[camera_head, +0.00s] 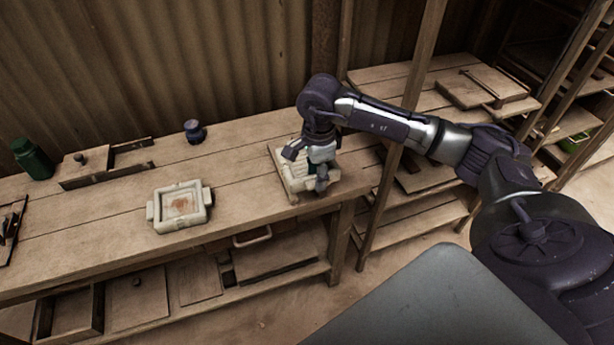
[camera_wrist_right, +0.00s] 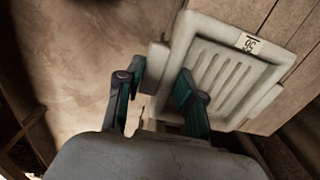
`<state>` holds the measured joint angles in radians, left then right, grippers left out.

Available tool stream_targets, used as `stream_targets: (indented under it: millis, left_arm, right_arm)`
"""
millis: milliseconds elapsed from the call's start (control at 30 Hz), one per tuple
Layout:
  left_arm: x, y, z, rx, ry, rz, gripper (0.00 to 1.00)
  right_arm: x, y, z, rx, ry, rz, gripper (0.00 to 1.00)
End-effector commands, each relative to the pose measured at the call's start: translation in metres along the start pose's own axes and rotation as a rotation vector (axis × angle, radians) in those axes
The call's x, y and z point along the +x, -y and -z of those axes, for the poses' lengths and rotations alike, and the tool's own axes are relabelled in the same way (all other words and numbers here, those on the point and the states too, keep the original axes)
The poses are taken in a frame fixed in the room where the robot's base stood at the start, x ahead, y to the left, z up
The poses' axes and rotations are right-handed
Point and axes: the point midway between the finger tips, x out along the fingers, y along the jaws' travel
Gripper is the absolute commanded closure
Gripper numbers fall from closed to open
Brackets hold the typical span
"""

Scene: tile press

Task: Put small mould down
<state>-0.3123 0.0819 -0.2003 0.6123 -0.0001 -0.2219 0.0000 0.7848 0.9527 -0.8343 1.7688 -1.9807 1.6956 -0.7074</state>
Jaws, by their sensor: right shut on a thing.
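The small mould (camera_head: 279,160) is a pale, shallow frame at the right end of the wooden bench. In the right wrist view the small mould (camera_wrist_right: 262,78) shows a ribbed inside and a small white label with dark marks. My right gripper (camera_head: 306,168) points down over its near right side. In the right wrist view my right gripper (camera_wrist_right: 158,97) has one finger outside the mould's edge and the other over its inside, shut on the mould. I cannot tell whether the mould touches the bench. My left gripper is not in view.
Another pale mould (camera_head: 182,207) with side lugs and a brownish inside lies mid-bench. A dark blue jar (camera_head: 194,131), a wooden board with a knob (camera_head: 88,160) and a green canister (camera_head: 32,159) stand farther back. Bench (camera_head: 245,150) space between the moulds is clear.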

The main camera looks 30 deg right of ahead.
Motion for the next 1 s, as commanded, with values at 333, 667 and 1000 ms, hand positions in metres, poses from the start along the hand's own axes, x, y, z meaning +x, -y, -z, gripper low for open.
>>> stream_targets:
  millis: [333, 667, 1000]
  left_arm:
    - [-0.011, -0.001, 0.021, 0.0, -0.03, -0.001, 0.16]
    - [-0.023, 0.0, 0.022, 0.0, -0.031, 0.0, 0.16]
    - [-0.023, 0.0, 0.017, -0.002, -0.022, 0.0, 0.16]
  right_arm:
    - [0.024, 0.043, -0.006, -0.001, 0.002, 0.002, 1.0]
    - [0.054, 0.044, -0.007, -0.002, 0.002, -0.001, 1.0]
    - [0.066, 0.045, -0.006, -0.002, 0.001, 0.004, 1.0]
